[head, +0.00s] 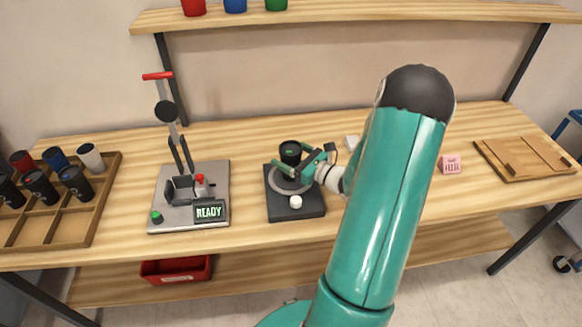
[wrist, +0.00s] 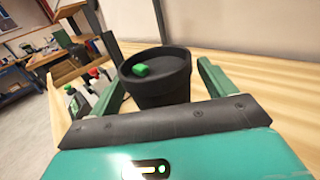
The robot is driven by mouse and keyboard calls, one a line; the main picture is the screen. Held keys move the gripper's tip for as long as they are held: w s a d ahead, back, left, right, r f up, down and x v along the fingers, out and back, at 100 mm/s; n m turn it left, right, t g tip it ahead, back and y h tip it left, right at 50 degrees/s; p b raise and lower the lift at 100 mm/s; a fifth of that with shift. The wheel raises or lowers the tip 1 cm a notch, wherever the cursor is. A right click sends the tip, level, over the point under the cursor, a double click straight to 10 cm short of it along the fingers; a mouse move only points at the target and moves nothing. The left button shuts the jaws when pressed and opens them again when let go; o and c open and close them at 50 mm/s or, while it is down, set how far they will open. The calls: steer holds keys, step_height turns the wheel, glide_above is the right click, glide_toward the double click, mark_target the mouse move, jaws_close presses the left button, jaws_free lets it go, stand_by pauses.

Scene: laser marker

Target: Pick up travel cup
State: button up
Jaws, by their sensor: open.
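A black travel cup (head: 290,153) with a dark lid stands upright on a dark square base plate with a light ring (head: 312,207) in the middle of the table. In the wrist view the cup (wrist: 158,92) shows a green tab on its lid. My gripper (head: 291,164) comes in from the right, with one finger on each side of the cup. In the wrist view the open fingers stand left and right of it. I cannot tell whether either finger touches it. The lower cup is partly hidden by my gripper.
A lever press (head: 165,217) with a READY display stands left of the cup. A wooden tray (head: 72,238) with several cups is at far left. A white knob (head: 296,201) sits on the dark plate's front. A pink block (head: 451,165) and a brown board (head: 524,158) lie right. A shelf (head: 360,14) hangs above.

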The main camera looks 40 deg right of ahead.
steer(key=c, duration=0.8)
steer(key=shift+o, duration=0.2)
steer(key=shift+r, duration=0.1)
